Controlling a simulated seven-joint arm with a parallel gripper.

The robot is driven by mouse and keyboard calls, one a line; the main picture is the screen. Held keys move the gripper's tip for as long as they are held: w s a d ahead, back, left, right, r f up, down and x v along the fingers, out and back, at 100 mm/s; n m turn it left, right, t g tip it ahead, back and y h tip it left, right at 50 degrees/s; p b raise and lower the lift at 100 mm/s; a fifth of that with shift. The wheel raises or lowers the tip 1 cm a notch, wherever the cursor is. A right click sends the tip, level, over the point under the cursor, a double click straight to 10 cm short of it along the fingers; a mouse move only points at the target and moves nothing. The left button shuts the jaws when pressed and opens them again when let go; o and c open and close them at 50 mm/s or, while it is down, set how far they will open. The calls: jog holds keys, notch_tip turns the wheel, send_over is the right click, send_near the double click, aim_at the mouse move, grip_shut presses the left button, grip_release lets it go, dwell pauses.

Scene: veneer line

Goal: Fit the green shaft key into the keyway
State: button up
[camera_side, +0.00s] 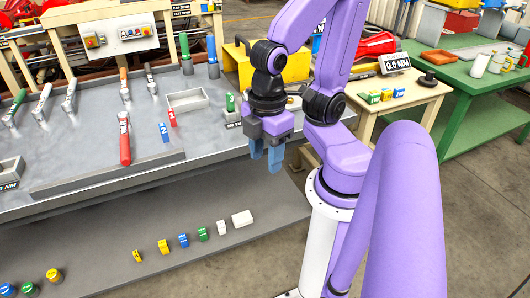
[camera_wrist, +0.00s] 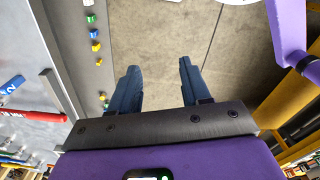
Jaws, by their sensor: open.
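My gripper (camera_side: 266,156) hangs fingers-down past the front edge of the grey bench, open and empty. In the wrist view my gripper's two blue fingers (camera_wrist: 158,86) stand apart with only floor between them. Several green pieces show, and I cannot tell which is the shaft key. One small green piece (camera_side: 202,234) lies in a row on the lower shelf; a green piece also shows in the wrist view (camera_wrist: 91,18). Another green piece (camera_side: 230,102) stands upright on the bench, left of my gripper. A green block (camera_side: 373,97) is on the wooden table. I cannot make out a keyway.
The lower shelf (camera_side: 110,225) also bears yellow, blue and white pieces. The grey bench (camera_side: 80,155) holds tools, a grey tray (camera_side: 187,102), a red-handled tool (camera_side: 124,145) and numbered tags. A wooden table (camera_side: 400,108) with a gauge display (camera_side: 394,63) stands right of my arm.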

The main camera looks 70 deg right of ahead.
jog(key=shift+o, duration=0.5)
jog(key=w+d+r, duration=0.2)
jog(key=w+r, duration=0.1)
jog(key=w, duration=1)
jog(key=r, duration=0.2)
send_over(229, 94)
jog(key=shift+n, duration=0.4)
notch_tip(229, 94, down, 17)
jog(key=shift+f, duration=0.2)
jog(key=shift+d, duration=0.1)
grip_shut()
